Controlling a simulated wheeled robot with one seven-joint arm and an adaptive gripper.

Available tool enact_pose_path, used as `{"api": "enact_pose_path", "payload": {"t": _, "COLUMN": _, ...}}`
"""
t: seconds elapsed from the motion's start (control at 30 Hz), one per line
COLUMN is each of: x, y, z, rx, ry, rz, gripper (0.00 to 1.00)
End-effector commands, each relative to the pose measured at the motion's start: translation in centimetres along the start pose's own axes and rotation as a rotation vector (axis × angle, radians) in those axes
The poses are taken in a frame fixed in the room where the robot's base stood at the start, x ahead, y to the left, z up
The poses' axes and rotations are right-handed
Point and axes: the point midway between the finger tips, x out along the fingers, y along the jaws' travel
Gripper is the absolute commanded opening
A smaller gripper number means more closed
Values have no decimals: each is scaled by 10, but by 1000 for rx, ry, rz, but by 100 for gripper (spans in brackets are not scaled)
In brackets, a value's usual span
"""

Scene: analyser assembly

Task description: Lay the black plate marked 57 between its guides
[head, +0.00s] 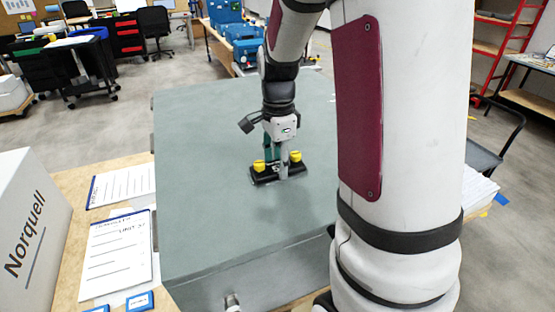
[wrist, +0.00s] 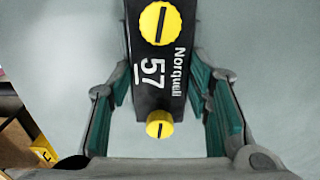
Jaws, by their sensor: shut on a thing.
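The black plate (head: 278,175) has a yellow knob near each end and is over the grey-green top of a large box. In the wrist view the plate (wrist: 146,98) shows "Norquell" and an underlined "57". My gripper (head: 279,160) points down and is shut on the plate; in the wrist view its green-padded fingers (wrist: 160,82) are on both sides of it. I cannot tell whether the plate touches the surface or is a little above it. I cannot make out any guides in either view.
The grey-green box (head: 205,225) fills the middle of a wooden table (head: 75,185). Clipboards (head: 117,255) and a white Norquell carton (head: 30,230) are at the left. My arm hides the right part of the box. Its visible top is otherwise clear.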

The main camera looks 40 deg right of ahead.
Motion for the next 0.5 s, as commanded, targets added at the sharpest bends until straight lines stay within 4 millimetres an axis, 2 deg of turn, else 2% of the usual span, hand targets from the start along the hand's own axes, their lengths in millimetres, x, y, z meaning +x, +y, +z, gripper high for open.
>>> {"api": "enact_pose_path", "payload": {"t": 0.37, "x": 4, "y": 0, "z": 0, "rx": 0, "ry": 0, "rz": 2, "gripper": 9}}
{"api": "enact_pose_path", "payload": {"t": 0.4, "x": 4, "y": 1, "z": 0, "rx": 0, "ry": 0, "rz": 2, "gripper": 52}}
{"api": "enact_pose_path", "payload": {"t": 0.47, "x": 4, "y": 1, "z": 0, "rx": 0, "ry": 0, "rz": 3, "gripper": 66}}
{"api": "enact_pose_path", "payload": {"t": 0.5, "x": 4, "y": 1, "z": 0, "rx": 0, "ry": 0, "rz": 3, "gripper": 69}}
